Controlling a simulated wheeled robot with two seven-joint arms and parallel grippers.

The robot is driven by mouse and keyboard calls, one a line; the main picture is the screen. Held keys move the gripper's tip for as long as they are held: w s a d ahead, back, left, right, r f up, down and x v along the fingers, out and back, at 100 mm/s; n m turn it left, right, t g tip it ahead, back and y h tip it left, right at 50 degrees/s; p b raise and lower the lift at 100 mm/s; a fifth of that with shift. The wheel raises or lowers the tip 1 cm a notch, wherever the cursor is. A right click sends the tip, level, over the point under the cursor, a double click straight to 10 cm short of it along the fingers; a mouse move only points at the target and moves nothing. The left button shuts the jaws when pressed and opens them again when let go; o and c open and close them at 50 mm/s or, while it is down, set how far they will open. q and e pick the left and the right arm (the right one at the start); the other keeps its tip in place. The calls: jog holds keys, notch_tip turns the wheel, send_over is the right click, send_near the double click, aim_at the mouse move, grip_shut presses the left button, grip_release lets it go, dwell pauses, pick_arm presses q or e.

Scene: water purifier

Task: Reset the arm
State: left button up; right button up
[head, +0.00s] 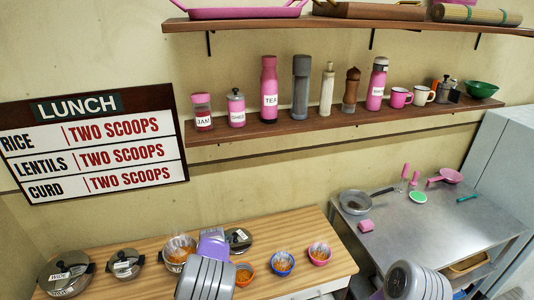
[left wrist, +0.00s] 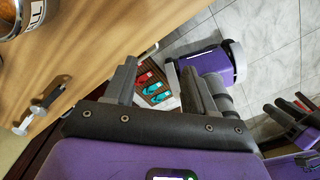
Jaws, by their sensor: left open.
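My left gripper (left wrist: 158,76) shows in the left wrist view with its two grey fingers wide apart and nothing between them. It hangs beside the front edge of the wooden counter, over the floor. In the head view my grey ribbed left arm, with a purple part, reaches over the counter's front and my right arm is in front of the metal table; no fingers show there. At the right edge of the left wrist view, dark finger-like parts with purple look like my right gripper (left wrist: 292,118), partly cut off, and its opening is unclear.
The wooden counter (head: 311,232) holds lidded pots and several small bowls (head: 282,262). A metal table (head: 415,235) at right bears a pan (head: 356,202) and pink utensils. Shelves with bottles (head: 269,87) and a lunch sign (head: 92,143) are on the wall.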

pick_arm(q)
jog(key=s+a+f+m+g+b, duration=0.1)
jog(key=s+f+m+b, duration=0.1)
jog(key=s+f+m, duration=0.6)
jog(key=s+a+f+m+b, duration=0.25)
jog(key=s+f, duration=0.25)
jog(key=f, duration=0.5)
jog(key=s+d+f+m+h+b, duration=0.1)
jog(key=s+d+m+h+b, duration=0.1)
jog(key=s+d+m, duration=0.2)
jog(key=s+d+f+m+t+h+b, duration=0.1)
jog(key=s+d+m, duration=0.4)
jog(key=s+m, duration=0.5)
jog(key=f+m+h+b, duration=0.1)
jog(key=m, duration=0.1)
jog(key=shift+s+d+f+m+t, duration=0.2)
jog(key=shift+s+d+m+t, duration=0.05)
jog(key=shift+s+m+t, duration=0.1)
pick_arm(e)
notch_tip(320, 180, down, 9)
jog(key=w, duration=0.1)
